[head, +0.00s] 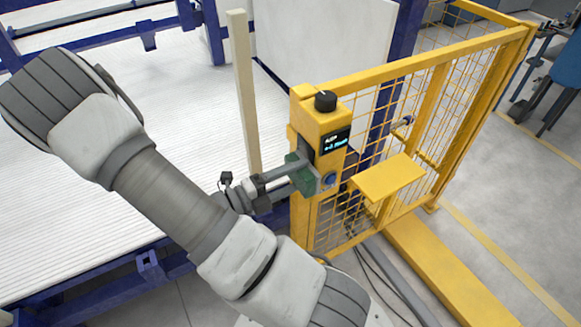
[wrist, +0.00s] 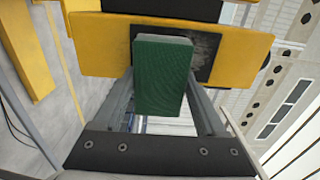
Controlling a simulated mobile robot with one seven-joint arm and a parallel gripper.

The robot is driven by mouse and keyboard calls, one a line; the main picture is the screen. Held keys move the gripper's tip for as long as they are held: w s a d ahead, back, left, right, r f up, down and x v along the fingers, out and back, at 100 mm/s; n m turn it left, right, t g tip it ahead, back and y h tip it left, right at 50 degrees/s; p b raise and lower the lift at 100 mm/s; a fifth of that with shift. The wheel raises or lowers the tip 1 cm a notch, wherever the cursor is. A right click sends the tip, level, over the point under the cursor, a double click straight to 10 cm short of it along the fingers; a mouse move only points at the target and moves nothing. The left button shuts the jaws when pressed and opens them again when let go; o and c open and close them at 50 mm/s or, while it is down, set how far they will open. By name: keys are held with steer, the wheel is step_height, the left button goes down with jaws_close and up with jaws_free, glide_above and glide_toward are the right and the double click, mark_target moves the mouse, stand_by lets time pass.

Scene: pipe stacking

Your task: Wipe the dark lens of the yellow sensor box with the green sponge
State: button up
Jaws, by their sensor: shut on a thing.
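The yellow sensor box (head: 307,125) stands upright on the yellow fence post, with a black knob on top and a lit display. My gripper (head: 298,170) reaches it from the left and is shut on the green sponge (head: 304,180). In the wrist view the sponge (wrist: 163,78) sits between both fingers, its far end against or just short of the box front (wrist: 100,42). The dark lens (wrist: 204,52) shows around the sponge, greyish and smudged on its right part; the sponge hides its middle. I cannot tell whether sponge and lens touch.
A yellow mesh fence (head: 462,90) runs back to the right of the box. A flat yellow plate (head: 388,177) juts out at the lower right. A pale wooden post (head: 243,90) stands left of the box, near my arm. A white slatted bed (head: 60,215) lies at the left.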

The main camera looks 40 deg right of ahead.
mark_target(315, 165)
steer(key=shift+s+a, duration=0.1)
steer(key=shift+s, duration=0.6)
steer(key=shift+r+p, duration=0.85)
steer(key=shift+p, duration=0.25)
steer(key=shift+w+d+f+p, duration=0.15)
steer(key=shift+w+p, duration=0.1)
steer(key=shift+w, duration=0.35)
steer(key=shift+w+d+r+p, duration=0.1)
steer(key=shift+w+p, duration=0.1)
steer(key=shift+w, duration=0.45)
steer(key=shift+w+d+f+p, duration=0.15)
steer(key=shift+w+p, duration=0.1)
steer(key=shift+w, duration=0.35)
steer(key=shift+w+d+r+p, duration=0.25)
steer(key=shift+w+r+p, duration=0.25)
steer(key=shift+w+p, duration=0.3)
steer(key=shift+w+d+r+p, duration=0.2)
steer(key=shift+w+r+p, duration=0.3)
steer(key=shift+w, duration=0.35)
steer(key=shift+s+a+f, duration=0.1)
steer(key=shift+s+a, duration=0.2)
steer(key=shift+s, duration=0.6)
steer(key=shift+s+a+f, duration=0.1)
steer(key=shift+s+a, duration=0.15)
steer(key=shift+s, duration=0.65)
steer(key=shift+s+a, duration=0.15)
steer(key=shift+s, duration=0.7)
steer(key=shift+s+a, duration=0.15)
steer(key=shift+s, duration=0.7)
steer(key=shift+r, duration=0.1)
